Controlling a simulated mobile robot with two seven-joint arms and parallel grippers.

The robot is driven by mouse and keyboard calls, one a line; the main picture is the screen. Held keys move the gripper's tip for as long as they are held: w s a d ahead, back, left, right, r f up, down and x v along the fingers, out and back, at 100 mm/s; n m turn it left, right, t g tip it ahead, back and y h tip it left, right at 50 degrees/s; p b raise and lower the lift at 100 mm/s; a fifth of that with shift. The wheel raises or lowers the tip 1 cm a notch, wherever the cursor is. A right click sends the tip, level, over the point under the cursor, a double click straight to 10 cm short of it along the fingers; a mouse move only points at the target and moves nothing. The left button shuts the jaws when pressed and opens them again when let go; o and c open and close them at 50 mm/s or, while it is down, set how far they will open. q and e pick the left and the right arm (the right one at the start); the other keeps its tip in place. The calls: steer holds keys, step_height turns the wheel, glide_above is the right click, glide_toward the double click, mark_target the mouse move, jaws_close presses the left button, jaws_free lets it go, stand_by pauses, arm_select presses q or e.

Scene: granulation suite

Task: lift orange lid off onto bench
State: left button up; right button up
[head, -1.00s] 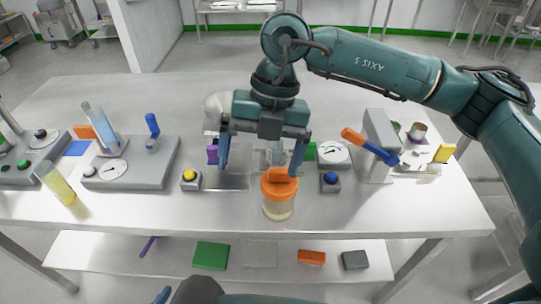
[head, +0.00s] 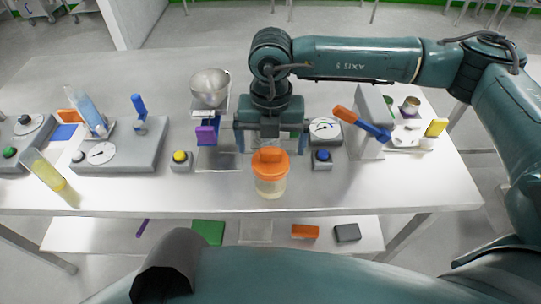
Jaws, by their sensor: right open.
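The orange lid (head: 269,159) sits on a clear jar (head: 271,187) with pale contents, near the front edge of the white bench (head: 370,190). The lid has a raised grip on top. My right gripper (head: 270,149) is open and empty. Its blue fingers are spread to either side, just behind and above the lid in the picture, and apart from it. My left gripper is not in view.
A yellow-button box (head: 180,161) and a blue-button box (head: 322,160) flank the jar. A metal bowl (head: 209,87) and a dial scale (head: 324,130) stand behind. Bare bench lies right of the blue-button box.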

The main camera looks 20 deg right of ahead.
mark_target(271, 151)
steer(key=shift+f, duration=1.5)
steer(key=c, duration=1.1)
steer(key=shift+o, duration=0.2)
